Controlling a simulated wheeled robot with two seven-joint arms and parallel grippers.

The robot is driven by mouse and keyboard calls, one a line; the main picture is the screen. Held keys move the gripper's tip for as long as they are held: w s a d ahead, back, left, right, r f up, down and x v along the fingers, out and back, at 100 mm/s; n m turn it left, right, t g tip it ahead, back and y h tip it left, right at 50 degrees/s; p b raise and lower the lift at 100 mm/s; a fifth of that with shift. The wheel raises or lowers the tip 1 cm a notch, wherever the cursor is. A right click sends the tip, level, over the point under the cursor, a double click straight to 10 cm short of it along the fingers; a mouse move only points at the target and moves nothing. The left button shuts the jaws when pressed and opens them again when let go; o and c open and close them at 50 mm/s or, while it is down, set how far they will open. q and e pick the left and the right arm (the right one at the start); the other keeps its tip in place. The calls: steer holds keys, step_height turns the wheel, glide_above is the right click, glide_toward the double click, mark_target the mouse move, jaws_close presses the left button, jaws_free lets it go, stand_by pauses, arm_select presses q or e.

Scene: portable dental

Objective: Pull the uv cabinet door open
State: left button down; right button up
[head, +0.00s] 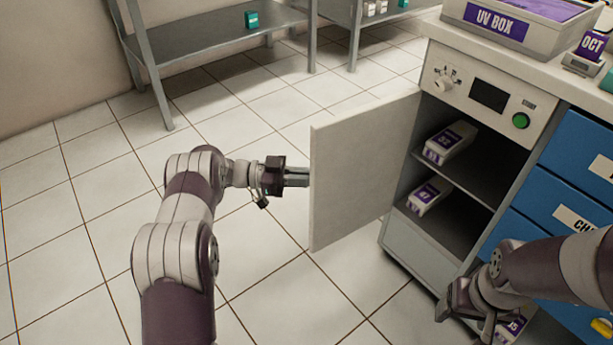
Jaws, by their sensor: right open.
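The uv cabinet (440,255) stands at the right, with a knob, a dark display and a green button on its top panel. Its grey-white door (362,170) is swung wide open to the left, showing the shelves inside. My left gripper (298,177) is at the door's outer vertical edge, pointing right. Its fingertips meet or pass behind that edge, so I cannot tell whether it grips or touches the door. My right gripper (464,316) is open, low in front of the cabinet, right of the door.
White and purple boxes lie on the upper shelf (450,143) and lower shelf (428,195). Blue drawers (580,155) adjoin at the right. A UV BOX container (500,27) sits on the countertop. A metal rack (205,50) stands at the back. The tiled floor left of the door is clear.

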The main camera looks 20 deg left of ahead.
arm_select(q)
steer(key=c, duration=1.4)
jaws_free()
steer(key=shift+d, duration=0.2)
steer(key=shift+o, duration=1.2)
steer(key=shift+w+d, duration=0.15)
steer(key=shift+a, duration=0.2)
steer(key=s+a+p, duration=0.2)
steer(key=a+p, duration=0.1)
steer(key=a, duration=0.9)
steer(key=shift+s+a, duration=0.2)
steer(key=shift+s, duration=0.05)
steer(key=shift+f, duration=0.1)
